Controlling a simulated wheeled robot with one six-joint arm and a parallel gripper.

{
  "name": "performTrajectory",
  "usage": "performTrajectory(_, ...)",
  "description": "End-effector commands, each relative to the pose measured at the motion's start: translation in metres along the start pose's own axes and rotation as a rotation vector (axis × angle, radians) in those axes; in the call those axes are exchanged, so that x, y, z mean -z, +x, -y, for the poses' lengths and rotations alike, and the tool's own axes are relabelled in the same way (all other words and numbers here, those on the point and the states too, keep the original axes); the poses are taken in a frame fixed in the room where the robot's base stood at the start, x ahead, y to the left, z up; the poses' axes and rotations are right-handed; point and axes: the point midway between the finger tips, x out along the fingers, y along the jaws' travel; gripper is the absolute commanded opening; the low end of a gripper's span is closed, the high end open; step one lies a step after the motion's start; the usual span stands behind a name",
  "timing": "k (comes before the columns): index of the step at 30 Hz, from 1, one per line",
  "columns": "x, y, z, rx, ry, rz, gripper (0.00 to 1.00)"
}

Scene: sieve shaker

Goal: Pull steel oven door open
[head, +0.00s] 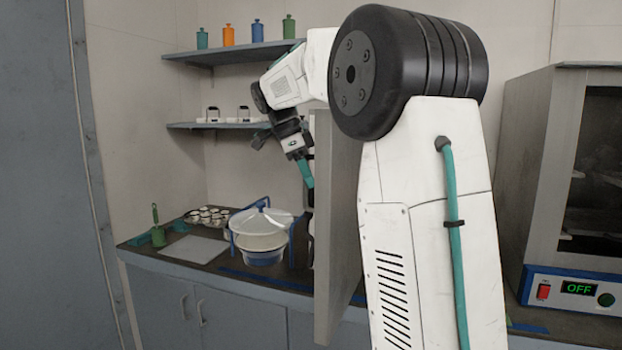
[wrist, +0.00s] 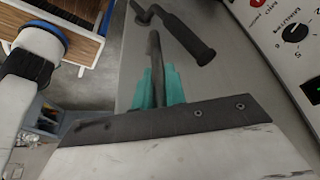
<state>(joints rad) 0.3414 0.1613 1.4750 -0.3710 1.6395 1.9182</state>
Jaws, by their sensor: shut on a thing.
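The steel door (head: 338,230) stands out as a grey panel, seen nearly edge-on left of my arm in the head view. It is swung away from the oven (head: 540,170) at the right; my arm hides the hinge side. The oven's dark interior (head: 606,150) shows. My gripper (head: 307,180), with teal fingers, is at the door's left face. In the wrist view, my gripper (wrist: 160,88) is shut around a dark bar of the door handle (wrist: 155,50), against the grey door face (wrist: 215,75). The rest of the grip is hidden by the wrist housing.
A covered sieve or pot (head: 262,235) stands on the counter left of the door. Small cups (head: 208,216) and a green brush (head: 157,228) are further left. Shelves (head: 225,52) with bottles are behind. The oven's control panel (head: 575,292) reads OFF.

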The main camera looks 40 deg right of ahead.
Motion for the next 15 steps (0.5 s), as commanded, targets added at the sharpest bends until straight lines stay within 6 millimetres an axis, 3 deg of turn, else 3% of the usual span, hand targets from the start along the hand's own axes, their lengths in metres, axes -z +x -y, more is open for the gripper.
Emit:
performTrajectory(14,-0.0047,-0.0012,0.0011,-0.008,-0.004,0.005,0.00)
performTrajectory(15,-0.0048,-0.0012,0.0011,-0.008,-0.004,0.005,0.15)
